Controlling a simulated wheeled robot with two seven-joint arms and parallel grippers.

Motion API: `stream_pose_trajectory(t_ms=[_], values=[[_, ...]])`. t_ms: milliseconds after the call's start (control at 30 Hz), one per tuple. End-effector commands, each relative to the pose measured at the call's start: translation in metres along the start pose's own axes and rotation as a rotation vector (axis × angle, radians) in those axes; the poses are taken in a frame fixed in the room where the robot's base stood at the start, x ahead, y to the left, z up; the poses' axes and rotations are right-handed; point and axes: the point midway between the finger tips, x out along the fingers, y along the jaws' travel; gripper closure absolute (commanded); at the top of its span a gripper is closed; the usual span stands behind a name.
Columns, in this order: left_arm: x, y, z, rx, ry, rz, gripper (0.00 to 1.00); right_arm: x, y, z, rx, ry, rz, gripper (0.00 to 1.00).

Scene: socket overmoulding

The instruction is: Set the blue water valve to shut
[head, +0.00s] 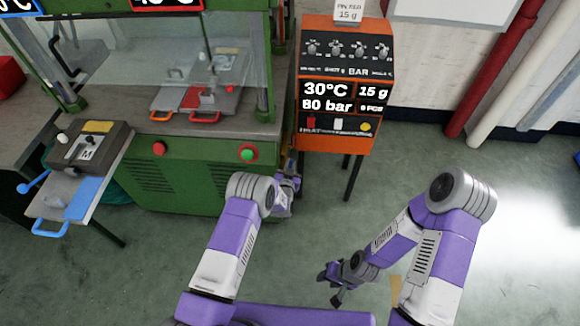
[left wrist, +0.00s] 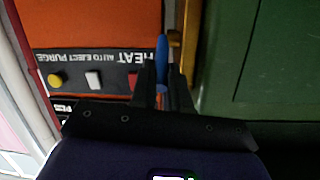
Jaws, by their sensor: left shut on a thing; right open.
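The blue water valve handle (left wrist: 162,55) shows in the left wrist view as a narrow blue lever between the fingers, pointing along the picture's upright, with a brass-coloured pipe (left wrist: 175,45) beside it. My left gripper (left wrist: 162,85) is shut on this lever. In the head view my left gripper (head: 291,178) is low in the gap between the green press and the orange unit, and I cannot make out the valve there. My right gripper (head: 328,287) is open and empty above the floor, well away from the valve.
The green press (head: 185,180) stands left of my left gripper, with red and green buttons on its front. The orange control unit (head: 338,143) on dark legs stands to the right. A tray with a blue handle (head: 50,227) juts out at left. Open floor lies at right.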

Motion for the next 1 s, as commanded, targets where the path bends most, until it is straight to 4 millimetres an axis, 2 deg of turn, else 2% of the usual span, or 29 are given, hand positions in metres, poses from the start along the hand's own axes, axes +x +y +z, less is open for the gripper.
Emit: stream_pose_trajectory(t_ms=[33,233,600,633,800,1000], values=[[0.0004,-0.0020,-0.0057,-0.003,-0.034,0.004,1.00,-0.0044,-0.0017,0.0002,0.000,0.000,0.000,0.59],[0.0031,-0.0022,-0.0084,-0.008,-0.132,0.024,1.00,-0.0071,-0.0026,0.0003,0.000,0.000,0.000,0.59],[0.0031,-0.0018,-0.0071,-0.009,-0.154,0.029,1.00,-0.0070,-0.0026,0.0003,0.000,0.000,0.000,0.59],[0.0031,-0.0018,-0.0071,-0.009,-0.154,0.029,0.83,-0.0070,-0.0026,0.0003,0.000,0.000,0.000,0.59],[0.0033,-0.0022,-0.0076,-0.009,-0.152,0.029,0.59,-0.0070,-0.0026,0.0003,0.000,0.000,0.000,0.59],[0.0039,-0.0042,-0.0084,-0.009,-0.150,0.025,0.59,-0.0071,-0.0026,0.0004,0.000,0.000,0.000,0.59]])
